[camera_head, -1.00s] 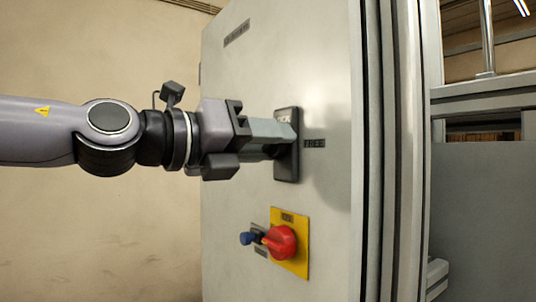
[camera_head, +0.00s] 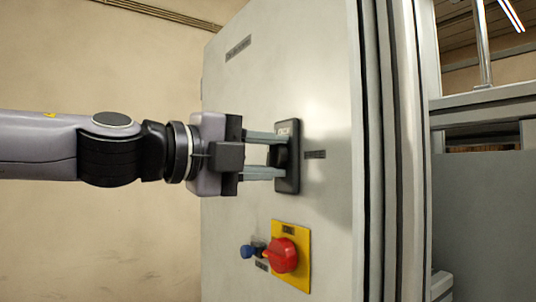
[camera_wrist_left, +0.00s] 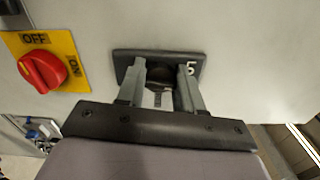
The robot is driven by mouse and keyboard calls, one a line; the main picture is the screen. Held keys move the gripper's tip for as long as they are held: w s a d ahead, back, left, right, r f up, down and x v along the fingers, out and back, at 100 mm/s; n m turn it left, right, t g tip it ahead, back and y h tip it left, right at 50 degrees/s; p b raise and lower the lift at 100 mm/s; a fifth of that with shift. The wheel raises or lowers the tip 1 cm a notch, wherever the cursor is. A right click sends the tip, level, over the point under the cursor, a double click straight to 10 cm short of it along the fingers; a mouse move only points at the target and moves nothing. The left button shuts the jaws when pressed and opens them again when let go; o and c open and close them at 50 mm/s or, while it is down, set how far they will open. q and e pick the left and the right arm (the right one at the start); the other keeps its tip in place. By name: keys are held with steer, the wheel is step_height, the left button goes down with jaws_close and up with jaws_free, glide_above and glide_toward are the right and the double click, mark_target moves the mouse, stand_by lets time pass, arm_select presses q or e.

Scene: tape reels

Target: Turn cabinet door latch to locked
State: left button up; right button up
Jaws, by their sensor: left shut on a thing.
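The latch's black plate (camera_head: 293,158) is mounted on the grey cabinet door (camera_head: 335,215). My left gripper (camera_head: 283,156) reaches it from the left, its two fingers one above the other at the plate. In the left wrist view, the gripper (camera_wrist_left: 160,78) is shut on the dark latch knob (camera_wrist_left: 158,75), with a finger on either side. The fingers hide part of the knob, and its exact angle cannot be told. A white mark shows at the right end of the plate (camera_wrist_left: 191,55). My right gripper is not in view.
Below the latch is a red rotary switch (camera_head: 283,255) on a yellow plate (camera_head: 292,232), marked OFF and ON in the left wrist view. A blue-ended part (camera_head: 247,251) sits beside it. The wall at left is clear.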

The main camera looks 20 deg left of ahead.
arm_select(q)
steer(key=shift+a+r+n, duration=0.1)
steer(key=shift+r+n, duration=0.05)
steer(key=shift+n, duration=0.55)
steer(key=o, duration=1)
steer(key=shift+s, duration=0.1)
steer(key=v, duration=0.7)
steer(key=shift+a, duration=0.1)
